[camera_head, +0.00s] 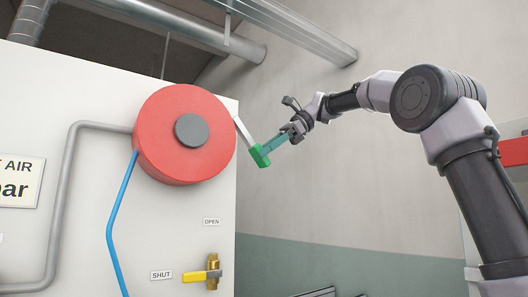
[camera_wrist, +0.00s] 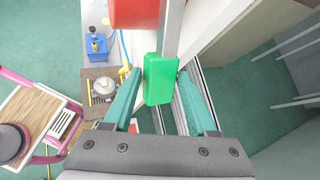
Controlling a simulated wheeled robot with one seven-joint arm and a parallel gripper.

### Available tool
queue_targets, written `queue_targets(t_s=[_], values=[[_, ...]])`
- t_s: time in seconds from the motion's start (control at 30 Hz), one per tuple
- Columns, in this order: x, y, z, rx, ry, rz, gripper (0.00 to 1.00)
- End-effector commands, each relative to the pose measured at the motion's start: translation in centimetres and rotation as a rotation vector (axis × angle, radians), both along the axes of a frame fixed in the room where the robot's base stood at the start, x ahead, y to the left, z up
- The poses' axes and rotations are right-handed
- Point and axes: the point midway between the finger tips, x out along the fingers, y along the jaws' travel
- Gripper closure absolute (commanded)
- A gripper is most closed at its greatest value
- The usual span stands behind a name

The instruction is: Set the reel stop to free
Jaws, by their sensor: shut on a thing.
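A large red reel (camera_head: 168,150) with a dark grey hub is mounted on the white panel. At its right edge a pale metal lever (camera_head: 246,136) slants down to the right and ends in a green grip (camera_head: 261,156). In the wrist view the lever (camera_wrist: 172,28) runs up from the green grip (camera_wrist: 160,80), beside the red reel (camera_wrist: 134,12). My gripper (camera_head: 267,150) is shut on the green grip, with a teal finger on either side of it. The stop's inner mechanism is hidden behind the reel.
A brass valve with a yellow handle (camera_head: 200,276) sits low on the white panel (camera_head: 165,225), between SHUT and OPEN labels. A blue hose (camera_head: 113,225) hangs from the reel, and a grey pipe (camera_head: 70,190) runs to its left. Space right of the panel is clear around my arm.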

Motion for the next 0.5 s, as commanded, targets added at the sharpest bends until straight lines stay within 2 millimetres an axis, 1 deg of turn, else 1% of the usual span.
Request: queue_targets(t_s=[0.27, 0.3, 0.33, 0.5], values=[[0.07, -0.12, 0.14, 0.0, -0.009, -0.002, 1.0], [0.07, -0.12, 0.14, 0.0, -0.009, -0.002, 0.27], [0.07, -0.12, 0.14, 0.0, -0.008, -0.002, 0.16], [0.05, -0.08, 0.11, 0.001, -0.006, -0.001, 0.16]])
